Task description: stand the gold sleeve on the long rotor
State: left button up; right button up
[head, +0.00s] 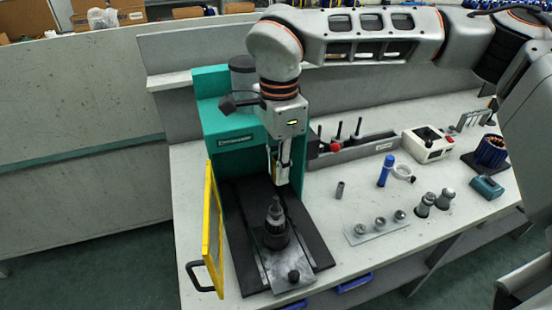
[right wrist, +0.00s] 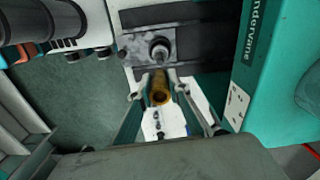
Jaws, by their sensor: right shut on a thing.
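A dark stepped rotor (head: 276,228) stands upright on a metal plate inside the teal press; I take it as the long rotor. Its shaft end points up, and a round end below the gripper shows in the right wrist view (right wrist: 160,48). My right gripper (head: 282,178) hangs above the rotor, pointing down, apart from it. In the right wrist view the gripper (right wrist: 160,82) is shut on the gold sleeve (right wrist: 159,90), a short open tube. In the head view the fingers mostly hide the sleeve. My left gripper is not in view.
The teal press (head: 207,120) stands close behind the gripper. Its yellow guard (head: 212,235) is swung open at the left. To the right are a dark cylinder (head: 339,189), a blue bottle (head: 385,172), a plate with round parts (head: 358,238) and a white box (head: 425,150).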

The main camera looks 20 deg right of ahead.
jog(key=shift+a+r+m, duration=0.25)
jog(key=shift+r+m, duration=0.05)
jog(key=shift+m, duration=0.2)
jog(key=shift+f, duration=0.1)
jog(key=shift+f+b, duration=0.5)
jog(key=shift+f, duration=0.05)
jog(key=shift+f+b, duration=0.55)
jog(key=shift+f, duration=0.6)
jog(key=shift+f+b, duration=0.4)
jog(key=shift+b, duration=0.15)
pick_arm(q)
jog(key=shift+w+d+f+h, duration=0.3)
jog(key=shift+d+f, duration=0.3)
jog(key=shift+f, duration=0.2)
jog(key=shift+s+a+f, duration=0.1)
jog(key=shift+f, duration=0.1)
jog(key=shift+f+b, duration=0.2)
jog(key=shift+b, duration=0.1)
pick_arm(e)
jog(key=shift+f, duration=0.6)
